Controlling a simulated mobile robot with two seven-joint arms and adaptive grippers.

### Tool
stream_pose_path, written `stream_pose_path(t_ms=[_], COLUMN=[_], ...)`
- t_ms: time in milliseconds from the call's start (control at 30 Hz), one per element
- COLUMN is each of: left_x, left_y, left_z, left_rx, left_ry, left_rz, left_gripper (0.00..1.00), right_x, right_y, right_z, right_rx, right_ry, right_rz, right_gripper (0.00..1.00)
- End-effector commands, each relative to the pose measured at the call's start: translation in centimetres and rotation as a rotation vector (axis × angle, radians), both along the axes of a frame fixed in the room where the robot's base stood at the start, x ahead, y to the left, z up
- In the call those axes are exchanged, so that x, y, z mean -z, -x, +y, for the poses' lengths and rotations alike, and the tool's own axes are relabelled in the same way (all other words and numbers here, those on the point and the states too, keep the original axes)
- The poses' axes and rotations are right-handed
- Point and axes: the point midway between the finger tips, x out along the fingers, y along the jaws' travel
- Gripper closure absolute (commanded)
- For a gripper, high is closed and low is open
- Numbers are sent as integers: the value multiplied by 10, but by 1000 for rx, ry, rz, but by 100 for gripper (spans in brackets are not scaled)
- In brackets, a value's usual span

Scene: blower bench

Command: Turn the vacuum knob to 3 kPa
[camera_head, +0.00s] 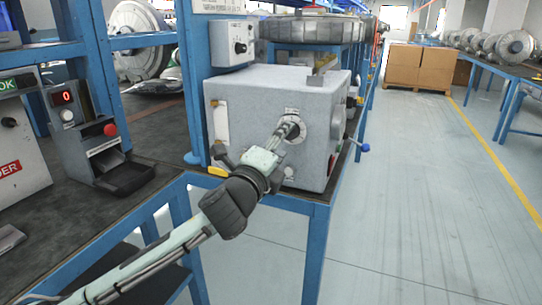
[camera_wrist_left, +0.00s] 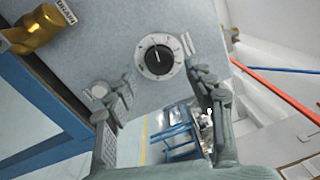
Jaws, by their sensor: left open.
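A black round knob (camera_wrist_left: 158,58) on a pale dial plate with tick marks sits on the grey box's front panel in the left wrist view. Its white pointer line points roughly upward there; the scale figures are too small to read. In the head view the dial plate (camera_head: 313,121) shows on the grey box (camera_head: 250,90), and the knob is mostly hidden by my left gripper (camera_head: 287,129). In the left wrist view my left gripper (camera_wrist_left: 160,85) is open, its fingers apart below and to either side of the knob, holding nothing. My right gripper is not in view.
A brass valve (camera_wrist_left: 40,28) with a drain label sits left of the knob in the wrist view. A small control box (camera_head: 233,44) stands above and behind the grey box. A unit with a red display (camera_head: 80,125) stands at left. The floor (camera_head: 430,190) at right is clear.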

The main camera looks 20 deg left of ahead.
Motion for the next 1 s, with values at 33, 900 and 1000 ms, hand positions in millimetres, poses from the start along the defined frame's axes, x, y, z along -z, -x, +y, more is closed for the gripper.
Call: stream_pose_path(t_ms=[33,900,1000], left_x=[2,4,6], left_y=[12,83,82], left_z=[0,4,4], left_rx=[1,-1,-3], left_ry=[-1,-1,4], left_rz=[2,0,4], left_gripper=[46,46,46], right_x=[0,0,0], right_y=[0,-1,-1], right_z=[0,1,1], right_rx=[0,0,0], right_ry=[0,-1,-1], right_rz=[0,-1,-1], right_gripper=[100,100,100])
